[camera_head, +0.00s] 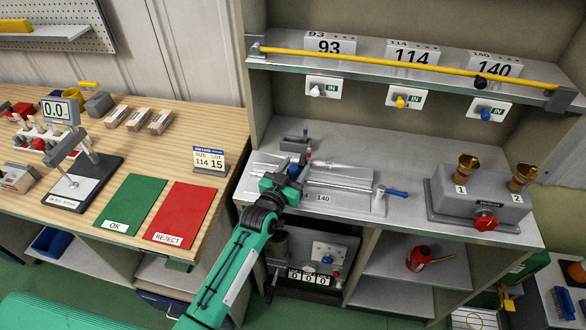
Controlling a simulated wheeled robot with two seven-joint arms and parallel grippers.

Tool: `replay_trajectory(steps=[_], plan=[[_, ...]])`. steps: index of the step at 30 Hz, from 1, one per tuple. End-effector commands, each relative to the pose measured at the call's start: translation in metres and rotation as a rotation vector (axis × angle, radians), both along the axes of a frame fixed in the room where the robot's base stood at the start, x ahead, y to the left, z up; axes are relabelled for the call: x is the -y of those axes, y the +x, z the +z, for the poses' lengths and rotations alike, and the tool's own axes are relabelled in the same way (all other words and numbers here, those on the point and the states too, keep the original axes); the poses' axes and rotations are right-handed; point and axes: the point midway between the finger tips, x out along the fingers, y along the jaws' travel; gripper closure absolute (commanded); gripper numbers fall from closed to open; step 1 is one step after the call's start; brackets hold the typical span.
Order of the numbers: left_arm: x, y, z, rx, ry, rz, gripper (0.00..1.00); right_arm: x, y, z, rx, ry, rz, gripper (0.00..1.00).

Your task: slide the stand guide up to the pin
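My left arm comes up from the bottom, and its gripper (290,176) is over the left part of a grey fixture plate on the middle shelf. A small dark block (295,145) with a red-and-blue part stands behind the gripper. I cannot tell which part is the stand guide; my gripper hides the fixture's left end. The fingertips are too small to judge. My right gripper is not in view.
A grey box (480,208) with a red knob and two brass cups stands to the right. The left bench holds green (133,205) and red (180,215) mats.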

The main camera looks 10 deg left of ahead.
Motion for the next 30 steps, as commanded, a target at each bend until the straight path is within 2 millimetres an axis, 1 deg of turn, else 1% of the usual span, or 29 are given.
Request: replay_trajectory(steps=[8,11,13,17,27,30], plan=[[-0.001,0.0,0.0,0.001,0.0,0.0,0.53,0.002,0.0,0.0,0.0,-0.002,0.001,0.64],[-0.002,-0.005,0.0,0.002,-0.001,0.001,0.53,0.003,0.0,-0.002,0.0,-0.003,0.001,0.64],[-0.004,-0.012,-0.002,0.0,0.0,0.001,0.53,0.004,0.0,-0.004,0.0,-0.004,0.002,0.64],[-0.01,-0.032,-0.003,0.001,0.0,0.001,0.53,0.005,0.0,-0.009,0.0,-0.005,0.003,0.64],[-0.03,-0.097,-0.003,0.0,0.001,0.0,0.53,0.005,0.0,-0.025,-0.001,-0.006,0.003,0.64],[-0.034,-0.111,-0.002,-0.001,0.0,0.0,0.53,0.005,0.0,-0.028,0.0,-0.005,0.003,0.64]])
